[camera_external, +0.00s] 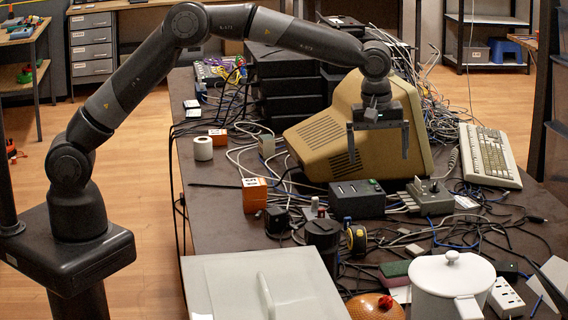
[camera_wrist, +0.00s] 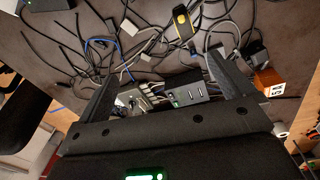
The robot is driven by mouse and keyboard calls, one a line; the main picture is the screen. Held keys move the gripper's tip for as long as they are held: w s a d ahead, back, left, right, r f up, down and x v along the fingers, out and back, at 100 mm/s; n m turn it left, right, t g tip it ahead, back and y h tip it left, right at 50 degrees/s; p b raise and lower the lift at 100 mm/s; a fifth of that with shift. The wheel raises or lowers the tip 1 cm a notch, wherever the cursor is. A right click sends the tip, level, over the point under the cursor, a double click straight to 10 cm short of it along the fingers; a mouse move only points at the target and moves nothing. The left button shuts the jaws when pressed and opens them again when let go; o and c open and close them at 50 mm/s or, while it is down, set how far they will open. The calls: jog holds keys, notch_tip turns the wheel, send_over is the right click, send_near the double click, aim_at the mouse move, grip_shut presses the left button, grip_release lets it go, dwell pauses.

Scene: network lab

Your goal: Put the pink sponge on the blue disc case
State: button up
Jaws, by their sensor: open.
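My gripper (camera_external: 379,152) hangs over the table in front of the beige monitor, its two fingers spread and empty. In the wrist view my gripper (camera_wrist: 163,76) shows both fingers apart, with cables and small devices beyond them. A small block with a dark green top and a reddish side (camera_external: 395,273) lies near the front of the table, left of the white pot. It may be the pink sponge, but I cannot tell for sure. It is well below and nearer the camera than my gripper. I cannot make out a blue disc case in either view.
A beige monitor (camera_external: 335,132) stands close behind my gripper. A black box (camera_external: 357,200) and a grey device (camera_external: 430,197) sit below it. A white lidded pot (camera_external: 452,285), a large white case (camera_external: 232,285) and a keyboard (camera_external: 487,158) take up space. Loose cables cover the table.

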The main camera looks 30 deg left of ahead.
jog(key=w+a+r+m+t, duration=0.1)
jog(key=a+r, duration=0.4)
jog(key=a, duration=0.6)
jog(key=w+a+r+m, duration=0.1)
jog(key=a+r, duration=0.4)
jog(key=a, duration=0.6)
jog(key=w+a+r+m+t, duration=0.15)
jog(key=a+r, duration=0.25)
jog(key=a, duration=0.7)
jog(key=s+a+r+m, duration=0.1)
jog(key=s+a, duration=0.3)
jog(key=a, duration=0.3)
jog(key=s+a+m, duration=0.1)
jog(key=s+a, duration=0.3)
jog(key=a, duration=0.3)
jog(key=s+a+f+m+t, duration=0.1)
jog(key=s+a+f, duration=0.4)
jog(key=s+a, duration=0.6)
jog(key=shift+s+t+y, duration=0.2)
jog(key=shift+t+y, duration=0.1)
jog(key=shift+t, duration=0.25)
